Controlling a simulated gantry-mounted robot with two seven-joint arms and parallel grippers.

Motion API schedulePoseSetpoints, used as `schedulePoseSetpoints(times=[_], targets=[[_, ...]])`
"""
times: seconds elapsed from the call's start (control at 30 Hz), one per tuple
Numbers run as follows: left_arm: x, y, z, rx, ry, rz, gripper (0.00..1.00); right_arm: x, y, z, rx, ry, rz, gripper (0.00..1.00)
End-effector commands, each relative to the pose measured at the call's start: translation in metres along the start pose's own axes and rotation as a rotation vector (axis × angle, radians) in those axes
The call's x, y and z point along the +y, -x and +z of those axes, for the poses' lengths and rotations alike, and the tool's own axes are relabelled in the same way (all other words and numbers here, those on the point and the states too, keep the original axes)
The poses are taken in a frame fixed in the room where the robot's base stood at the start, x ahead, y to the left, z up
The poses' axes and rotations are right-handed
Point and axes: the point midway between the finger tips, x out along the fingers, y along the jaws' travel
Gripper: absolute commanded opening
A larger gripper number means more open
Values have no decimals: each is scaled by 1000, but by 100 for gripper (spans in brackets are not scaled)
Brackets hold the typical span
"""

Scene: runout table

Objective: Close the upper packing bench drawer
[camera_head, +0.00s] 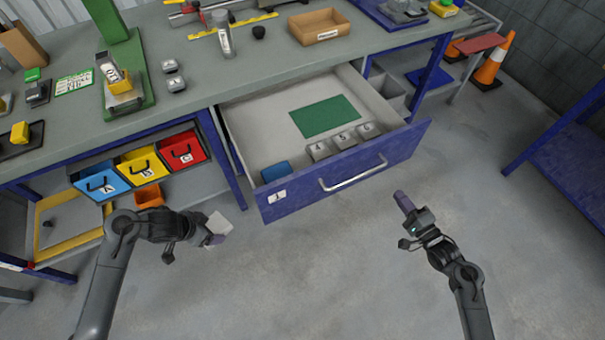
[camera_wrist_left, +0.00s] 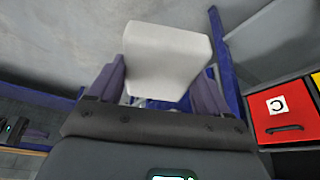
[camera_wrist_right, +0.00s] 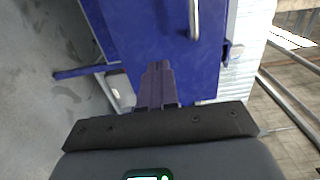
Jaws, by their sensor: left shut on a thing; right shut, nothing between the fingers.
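The upper drawer (camera_head: 345,172) of the packing bench is pulled far out, with a blue front and a silver bar handle (camera_head: 352,175). Inside lie a green mat (camera_head: 325,116), a blue block (camera_head: 276,172) and grey blocks labelled 4, 5 and 6 (camera_head: 344,140). My left gripper (camera_head: 214,232) is shut on a pale grey block (camera_wrist_left: 166,62), left of the drawer front and apart from it. My right gripper (camera_head: 403,202) is shut and empty, in front of the drawer's right part. In the right wrist view its closed fingers (camera_wrist_right: 156,85) point toward the blue front (camera_wrist_right: 165,40), and the handle (camera_wrist_right: 194,18) shows.
Blue, yellow and red bins (camera_head: 140,165) hang under the bench left of the drawer. The bench top (camera_head: 280,60) carries a cardboard tray (camera_head: 319,27) and a green stand (camera_head: 125,70). A blue table (camera_head: 570,160) stands at right. The floor (camera_head: 310,270) ahead is clear.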

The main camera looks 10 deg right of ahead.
Motion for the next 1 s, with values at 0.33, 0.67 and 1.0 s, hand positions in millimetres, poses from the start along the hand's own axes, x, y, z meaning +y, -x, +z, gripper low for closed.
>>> schedulePoseSetpoints(times=[0.33, 0.67, 1.0], targets=[[0, -23, 10, 0, 1, 0, 51, 3, -66, 0, -1, 2, -1, 0], [0, -37, 15, 0, 1, 0, 51, 3, -104, 0, 0, 3, 3, 0], [0, -38, 16, 0, 1, 0, 51, 1, -111, 0, 0, 3, 3, 0]])
